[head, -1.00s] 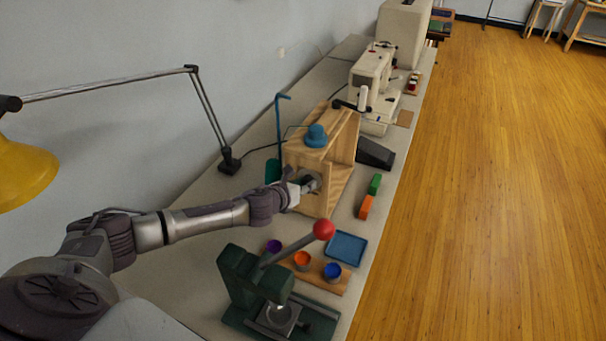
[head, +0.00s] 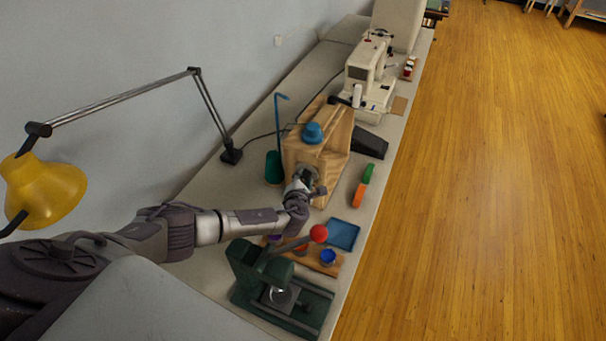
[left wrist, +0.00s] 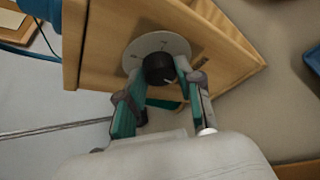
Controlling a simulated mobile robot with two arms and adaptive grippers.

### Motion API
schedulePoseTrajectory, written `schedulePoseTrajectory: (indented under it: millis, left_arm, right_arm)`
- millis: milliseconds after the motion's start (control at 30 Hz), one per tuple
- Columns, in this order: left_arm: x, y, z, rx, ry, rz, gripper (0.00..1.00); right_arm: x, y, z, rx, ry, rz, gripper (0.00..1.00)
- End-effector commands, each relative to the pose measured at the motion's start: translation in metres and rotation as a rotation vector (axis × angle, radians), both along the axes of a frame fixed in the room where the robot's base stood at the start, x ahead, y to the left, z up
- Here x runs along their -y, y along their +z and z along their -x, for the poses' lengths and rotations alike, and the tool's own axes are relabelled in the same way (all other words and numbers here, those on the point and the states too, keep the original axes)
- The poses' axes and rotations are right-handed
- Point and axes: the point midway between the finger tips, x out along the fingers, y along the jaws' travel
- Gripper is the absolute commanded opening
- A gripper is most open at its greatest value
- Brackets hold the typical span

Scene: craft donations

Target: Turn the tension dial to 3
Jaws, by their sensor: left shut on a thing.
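The tension dial is a black knob (left wrist: 158,68) on a pale round plate (left wrist: 180,45), fixed to the front of a wooden box (left wrist: 105,40). My left gripper (left wrist: 160,80) is shut on the black knob, one finger on each side. In the head view my left gripper (head: 304,182) is at the box front and hides most of the dial. A light pointer mark shows on the knob; the plate's numbers are too small to read. My right gripper is not in view.
A green press (head: 270,285) with a red ball handle (head: 319,233) stands close in front. Near it are small paint cups and a blue tray (head: 343,235). A yellow lamp (head: 45,190) is at left. A sewing machine (head: 368,75) stands behind the box.

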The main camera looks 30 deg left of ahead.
Motion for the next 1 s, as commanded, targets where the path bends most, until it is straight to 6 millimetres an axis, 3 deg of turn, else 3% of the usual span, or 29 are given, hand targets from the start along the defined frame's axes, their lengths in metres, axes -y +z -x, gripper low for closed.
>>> schedulePoseTrajectory:
  millis: [500,1000]
  left_arm:
    - [0.0025,-0.0015,-0.0008,-0.017,-0.001,-0.328,0.01]
    - [0.0022,-0.0018,-0.0007,-0.022,-0.001,-0.387,0.01]
  right_arm:
    - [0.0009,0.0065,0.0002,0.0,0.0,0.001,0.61]
    - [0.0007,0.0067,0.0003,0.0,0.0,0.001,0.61]
